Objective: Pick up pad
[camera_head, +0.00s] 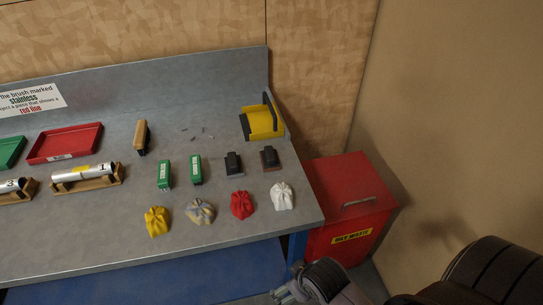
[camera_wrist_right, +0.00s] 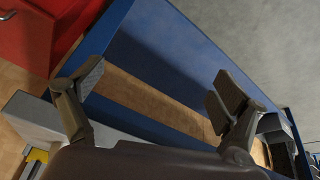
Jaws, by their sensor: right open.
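Several small items that could be the pad lie on the grey workbench (camera_head: 110,230); I cannot tell which one is named. Two green blocks with white labels, a left one (camera_head: 164,174) and a right one (camera_head: 195,169), lie near the middle. Right of them are two dark blocks with raised tops, one blackish (camera_head: 233,164) and one with a reddish-brown base (camera_head: 270,158). My right gripper (camera_head: 283,293) is low in front of the bench's right end, apart from all of these. In the right wrist view it is open and empty (camera_wrist_right: 157,92). My left gripper is out of view.
Crumpled yellow (camera_head: 157,221), grey (camera_head: 200,211), red (camera_head: 242,204) and white (camera_head: 282,196) cloths line the bench front. A brush (camera_head: 142,137), a yellow dustpan-like tool (camera_head: 262,121) and trays stand behind. A red waste bin (camera_head: 350,205) stands right of the bench.

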